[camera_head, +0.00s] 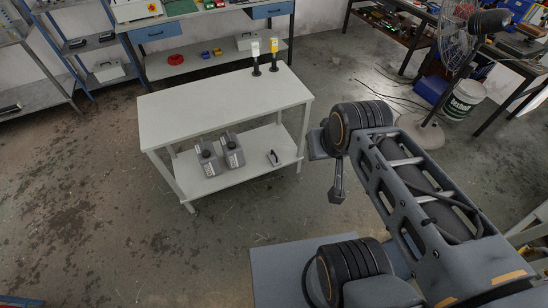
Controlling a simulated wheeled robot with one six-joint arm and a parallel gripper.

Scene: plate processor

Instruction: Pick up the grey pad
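I cannot make out a grey pad for certain. A small dark item (273,158) lies on the lower shelf of the white table, too small to identify. My arm reaches in from the lower right. The part of my gripper (338,190) that shows hangs below the far joint, right of the white table and apart from it. Its fingertips are not clear, and the arm's joint hides the rest. I see nothing held in it.
A fan (457,40) and a white bucket (463,100) stand at right. Floor left of the table is clear.

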